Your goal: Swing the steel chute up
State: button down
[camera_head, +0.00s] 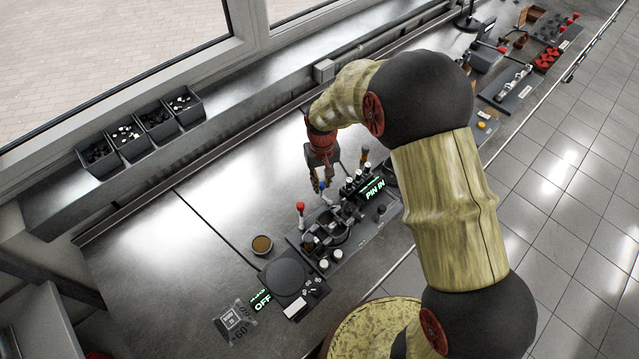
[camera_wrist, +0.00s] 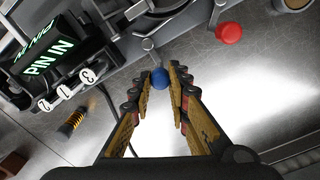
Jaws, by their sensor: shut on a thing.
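My gripper (camera_head: 318,187) reaches down to the black fixture from its far side. In the wrist view my gripper (camera_wrist: 174,72) has its yellow-padded fingers closed on the blue ball knob (camera_wrist: 159,79). A thin metal rod runs from the knob to the steel fixture parts. The blue knob also shows small in the head view (camera_head: 323,185), by the fingertips. Steel parts (camera_wrist: 130,10) at the top of the wrist view may include the steel chute, but they are cut off by the frame. I cannot tell the chute's angle.
A red knob (camera_wrist: 229,34) stands to the right of the blue one. A "PIN IN" display (camera_wrist: 47,57) and numbered white dials (camera_wrist: 66,90) lie to the left. A scale (camera_head: 288,277) and a brown-filled dish (camera_head: 262,244) stand nearby.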

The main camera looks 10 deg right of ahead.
jog(key=shift+w+d+m, duration=0.15)
jog(key=shift+d+m, duration=0.3)
jog(key=shift+m, duration=0.9)
jog(key=shift+w+d+m, duration=0.1)
jog(key=shift+d+m, duration=0.3)
jog(key=shift+m, duration=0.9)
jog(key=shift+w+d+m, duration=0.15)
jog(key=shift+d+m, duration=0.3)
jog(key=shift+m, duration=0.9)
jog(key=c, duration=1.7)
grip_release()
jog(key=shift+o, duration=0.2)
notch_tip(320, 180, up, 12)
